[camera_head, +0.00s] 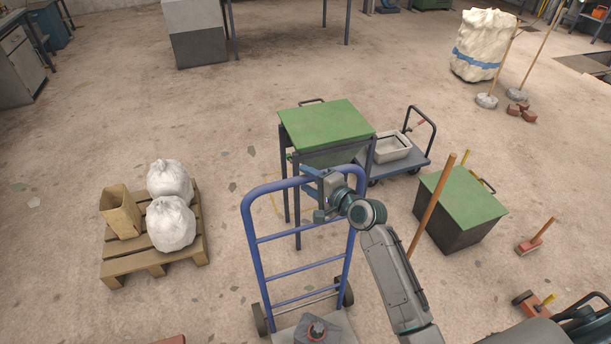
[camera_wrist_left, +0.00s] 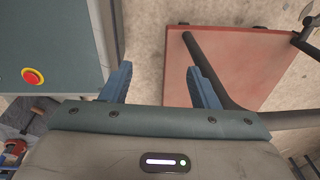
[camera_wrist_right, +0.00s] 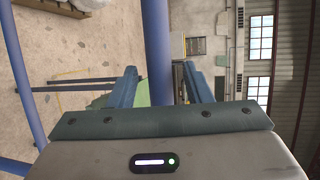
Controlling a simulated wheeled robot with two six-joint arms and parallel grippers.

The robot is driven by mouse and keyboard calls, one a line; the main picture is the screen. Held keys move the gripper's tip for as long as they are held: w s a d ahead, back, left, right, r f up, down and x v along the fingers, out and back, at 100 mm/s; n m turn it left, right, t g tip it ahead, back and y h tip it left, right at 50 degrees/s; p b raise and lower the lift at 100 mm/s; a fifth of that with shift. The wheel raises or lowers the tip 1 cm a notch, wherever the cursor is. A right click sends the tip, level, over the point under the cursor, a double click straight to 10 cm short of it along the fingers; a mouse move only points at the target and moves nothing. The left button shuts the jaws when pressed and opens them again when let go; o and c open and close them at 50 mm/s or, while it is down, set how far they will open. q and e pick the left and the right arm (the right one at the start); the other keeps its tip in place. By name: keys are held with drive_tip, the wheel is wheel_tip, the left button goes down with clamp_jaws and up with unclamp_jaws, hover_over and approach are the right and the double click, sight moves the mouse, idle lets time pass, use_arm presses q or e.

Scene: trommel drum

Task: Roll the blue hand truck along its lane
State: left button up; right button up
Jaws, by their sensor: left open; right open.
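The blue hand truck (camera_head: 262,270) stands upright at the lower middle of the head view, with dark wheels at its base. A faint yellow floor line (camera_head: 274,204) shows behind the truck.
A flat cart with a grey tray (camera_head: 390,147) and a green-topped box (camera_head: 464,200) are to the right. A pallet with white sacks (camera_head: 125,262) is at left. Floor between pallet and truck is clear.

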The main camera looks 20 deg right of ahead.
drive_tip(key=shift+w+a+f, duration=0.15)
drive_tip(key=shift+w+a, duration=0.1)
drive_tip(key=shift+w, duration=0.35)
clamp_jaws()
drive_tip(key=w+b, duration=0.7)
drive_tip(key=w, duration=1.1)
drive_tip(key=shift+a, duration=0.3)
drive_tip(key=shift+r, duration=0.25)
